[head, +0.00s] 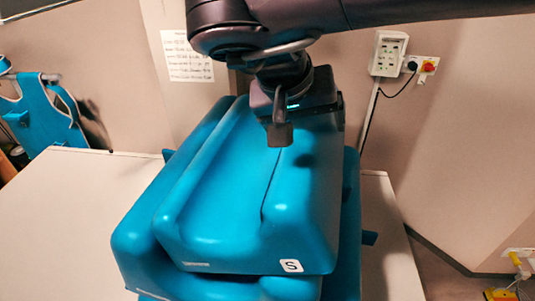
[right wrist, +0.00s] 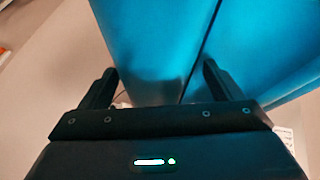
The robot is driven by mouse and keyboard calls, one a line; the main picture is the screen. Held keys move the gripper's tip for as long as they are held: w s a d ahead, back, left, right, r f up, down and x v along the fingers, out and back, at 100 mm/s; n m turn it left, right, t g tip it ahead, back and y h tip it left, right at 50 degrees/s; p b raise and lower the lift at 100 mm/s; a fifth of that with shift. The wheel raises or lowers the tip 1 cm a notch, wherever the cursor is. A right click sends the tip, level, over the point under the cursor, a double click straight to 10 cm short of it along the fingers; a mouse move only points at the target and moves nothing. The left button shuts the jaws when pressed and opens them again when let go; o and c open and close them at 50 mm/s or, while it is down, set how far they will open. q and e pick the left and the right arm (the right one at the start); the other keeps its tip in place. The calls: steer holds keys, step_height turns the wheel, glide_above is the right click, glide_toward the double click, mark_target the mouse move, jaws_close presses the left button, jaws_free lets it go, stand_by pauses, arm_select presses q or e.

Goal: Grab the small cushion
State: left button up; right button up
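The small cushion (head: 235,200) is glossy blue, with a long groove down its top and a white "S" label on its front edge. It lies on a larger blue cushion (head: 140,245). My right gripper (head: 281,130) is above the far part of the small cushion, with one dark finger pointing down near the groove. In the right wrist view its two fingers (right wrist: 158,70) are spread apart, with blue cushion surface (right wrist: 150,40) beyond and between them. I cannot tell whether the fingers touch it. My left gripper is out of view.
The cushions sit on a white table (head: 65,215) with free room at left. A blue strapped support (head: 40,115) stands at the far left. A wall socket box (head: 389,53) and a paper notice (head: 187,55) are on the back wall.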

steer(key=c, duration=1.5)
